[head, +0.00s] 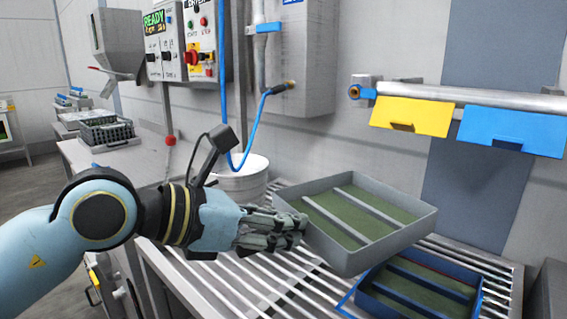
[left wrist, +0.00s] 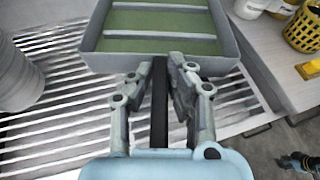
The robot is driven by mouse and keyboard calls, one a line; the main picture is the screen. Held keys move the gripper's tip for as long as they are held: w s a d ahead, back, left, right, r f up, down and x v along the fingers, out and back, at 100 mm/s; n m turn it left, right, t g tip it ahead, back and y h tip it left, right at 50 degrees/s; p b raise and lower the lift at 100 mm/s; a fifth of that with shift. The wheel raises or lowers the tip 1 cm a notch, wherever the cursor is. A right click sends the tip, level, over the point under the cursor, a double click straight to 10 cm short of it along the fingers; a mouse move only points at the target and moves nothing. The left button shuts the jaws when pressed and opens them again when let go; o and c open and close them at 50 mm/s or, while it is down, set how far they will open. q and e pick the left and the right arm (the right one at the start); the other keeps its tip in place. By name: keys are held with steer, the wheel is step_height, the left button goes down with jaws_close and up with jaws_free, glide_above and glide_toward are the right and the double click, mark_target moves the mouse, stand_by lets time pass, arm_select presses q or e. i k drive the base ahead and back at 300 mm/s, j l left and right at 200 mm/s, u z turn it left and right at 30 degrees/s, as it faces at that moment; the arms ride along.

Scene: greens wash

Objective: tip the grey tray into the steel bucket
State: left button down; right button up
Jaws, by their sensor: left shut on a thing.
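The grey tray (head: 350,262) is held up above the slatted rack in the head view, slightly tilted, with green contents between its dividers. It also fills the top middle of the left wrist view (left wrist: 160,64). My left gripper (head: 303,228) is shut on the tray's near left wall; the wrist view shows its fingers (left wrist: 160,75) at the tray's edge. The steel bucket (head: 236,180) stands behind my left forearm at the wall side, partly hidden by it. A bucket-like vessel shows at the left edge of the wrist view (left wrist: 18,78).
A blue tray (head: 418,288) with green contents lies on the slatted rack (head: 265,283) below the grey tray. A blue hose (head: 250,130) hangs over the bucket. Yellow (head: 410,116) and blue (head: 512,131) flaps hang from a wall rail. A yellow basket (left wrist: 303,28) stands aside.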

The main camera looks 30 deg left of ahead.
mark_target(247, 185)
steer(key=j+z, duration=0.25)
steer(key=j, duration=0.15)
steer(key=k+j+z, duration=0.2)
steer(key=j, duration=0.15)
steer(key=j+z, duration=0.25)
steer(key=k+j+z, duration=0.25)
steer(key=j, duration=0.15)
steer(key=k+j+z, duration=0.1)
steer(key=j, duration=0.35)
steer(key=k+j, duration=0.35)
steer(key=k+j+z, duration=0.15)
steer(key=j, duration=0.4)
steer(key=k+j, duration=0.55)
steer(key=j, duration=0.2)
steer(key=k+j, duration=0.45)
steer(key=j, duration=0.3)
steer(key=z, duration=0.05)
